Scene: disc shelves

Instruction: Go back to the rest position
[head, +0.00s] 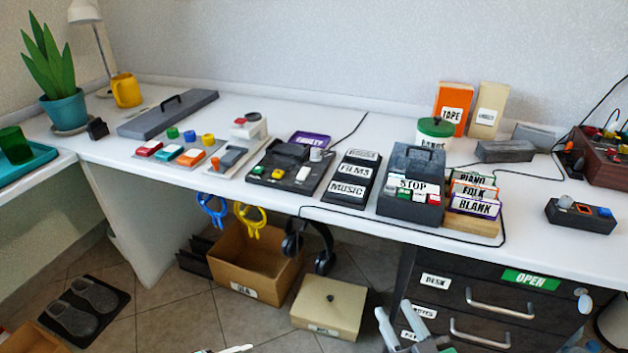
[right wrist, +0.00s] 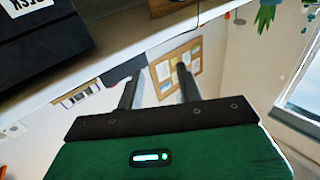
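My right gripper (head: 393,311) shows at the bottom edge of the head view, in front of the dark drawer unit and below the desk's front edge. Its two pale fingers stand apart. In the right wrist view the fingers of the right gripper (right wrist: 159,76) are also apart, with nothing between them. Only a small pale sliver of my left gripper (head: 236,349) shows at the bottom edge of the head view. Whether it is open or shut is hidden.
The white desk (head: 345,215) holds a black STOP box (head: 411,165), card racks and small devices. Below are a drawer unit (head: 470,290) with handles, a cardboard box (head: 252,262), a beige box (head: 328,305) and hanging headphones (head: 322,240). Tiled floor shows left of the boxes.

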